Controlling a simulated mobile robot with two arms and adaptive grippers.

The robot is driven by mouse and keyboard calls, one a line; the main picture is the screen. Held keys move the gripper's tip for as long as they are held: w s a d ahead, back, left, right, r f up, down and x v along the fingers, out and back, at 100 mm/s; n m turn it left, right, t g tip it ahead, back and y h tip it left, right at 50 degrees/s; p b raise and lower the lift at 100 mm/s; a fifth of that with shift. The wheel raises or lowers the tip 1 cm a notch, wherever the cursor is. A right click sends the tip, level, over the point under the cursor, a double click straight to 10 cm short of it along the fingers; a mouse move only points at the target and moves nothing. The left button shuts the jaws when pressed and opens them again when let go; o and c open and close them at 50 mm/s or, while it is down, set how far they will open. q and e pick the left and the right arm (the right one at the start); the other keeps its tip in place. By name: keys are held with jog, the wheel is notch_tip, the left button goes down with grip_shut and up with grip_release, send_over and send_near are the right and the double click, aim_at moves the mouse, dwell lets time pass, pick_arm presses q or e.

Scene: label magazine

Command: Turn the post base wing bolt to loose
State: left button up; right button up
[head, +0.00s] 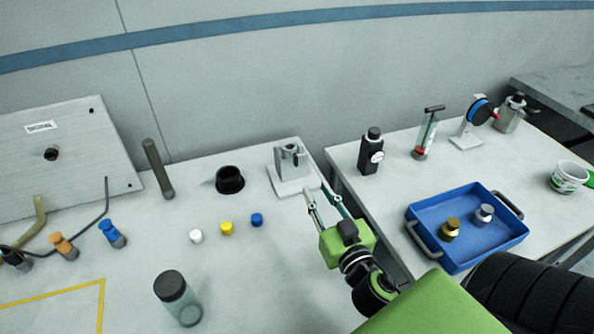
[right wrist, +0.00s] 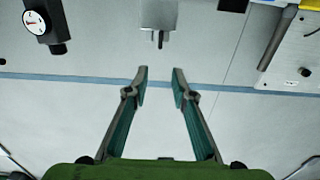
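The post base is a grey block (head: 291,159) on a pale square plate (head: 292,184), near the back right corner of the left table. In the right wrist view the block (right wrist: 158,14) is at the top centre, with a small thin dark piece (right wrist: 160,39) sticking out of it. This may be the wing bolt; its setting is too small to tell. My right gripper (head: 314,181) is just right of the base. In the right wrist view its fingers (right wrist: 160,72) are apart with nothing between them. My left gripper is not in view.
A black cup (head: 229,180) and a dark upright rod (head: 158,168) stand left of the base. White, yellow and blue caps (head: 257,220) lie in front. The right table holds a black gauge device (head: 371,152) and a blue tray (head: 466,265). A gap separates the tables.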

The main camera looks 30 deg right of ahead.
aim_at(297, 161)
jog(key=x, duration=0.4)
jog(key=f+p+x, duration=0.1)
jog(key=x, duration=0.3)
jog(key=p+x, duration=0.1)
jog(key=x, duration=0.4)
jog(key=shift+w+f, duration=0.1)
jog(key=shift+f, duration=0.1)
jog(key=shift+w+p, duration=0.3)
jog(key=shift+w, duration=0.1)
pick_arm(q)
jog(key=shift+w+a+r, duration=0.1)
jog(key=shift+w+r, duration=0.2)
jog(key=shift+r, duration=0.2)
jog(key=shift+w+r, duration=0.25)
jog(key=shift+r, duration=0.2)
pick_arm(e)
grip_shut()
